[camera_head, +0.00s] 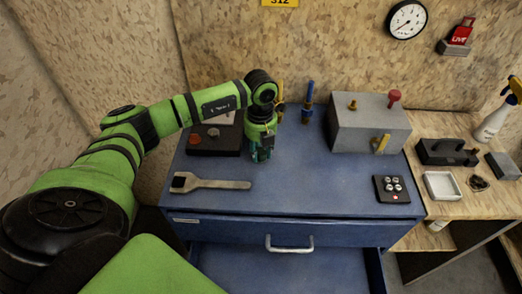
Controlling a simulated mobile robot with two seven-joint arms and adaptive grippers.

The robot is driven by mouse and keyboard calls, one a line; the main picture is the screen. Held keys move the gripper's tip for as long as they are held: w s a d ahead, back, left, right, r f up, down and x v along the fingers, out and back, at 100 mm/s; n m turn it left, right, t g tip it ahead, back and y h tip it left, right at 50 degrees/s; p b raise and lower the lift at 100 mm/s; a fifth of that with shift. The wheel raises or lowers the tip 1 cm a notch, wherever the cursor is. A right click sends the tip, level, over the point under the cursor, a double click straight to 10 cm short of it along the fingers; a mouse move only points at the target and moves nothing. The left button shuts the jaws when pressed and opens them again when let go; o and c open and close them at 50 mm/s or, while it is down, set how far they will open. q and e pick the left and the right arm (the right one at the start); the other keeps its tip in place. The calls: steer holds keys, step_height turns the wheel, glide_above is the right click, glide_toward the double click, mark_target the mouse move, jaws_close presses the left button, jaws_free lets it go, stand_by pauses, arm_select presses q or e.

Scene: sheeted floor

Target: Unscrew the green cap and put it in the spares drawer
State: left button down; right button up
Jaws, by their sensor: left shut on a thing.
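My left gripper (262,154) points down over the blue bench top (320,182), near its back left. It is shut on a small teal-green thing, which looks like the green cap, mostly hidden by the fingers. I cannot tell whether it touches anything below. I cannot read which is the spares drawer. My right gripper is not in view.
A wrench (212,183) lies at the front left of the bench top. A blue-and-brass upright fitting (308,103), a grey box (370,126) and a button pad (392,189) stand to the right. The middle front is clear.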

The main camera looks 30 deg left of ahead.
arm_select(q)
steer(key=n+p, duration=0.1)
steer(key=n, duration=0.4)
steer(key=shift+r+p, duration=0.1)
steer(key=shift+p, duration=0.2)
steer(key=n+p, duration=0.1)
steer(key=n, duration=0.2)
steer(key=shift+s, duration=0.1)
steer(key=n+p, duration=0.2)
steer(key=n, duration=0.2)
steer(key=shift+n, duration=0.4)
steer(key=shift+n+p, duration=0.55)
steer(key=shift+n, duration=0.65)
steer(key=c, duration=0.8)
jaws_free()
steer(key=shift+c, duration=0.8)
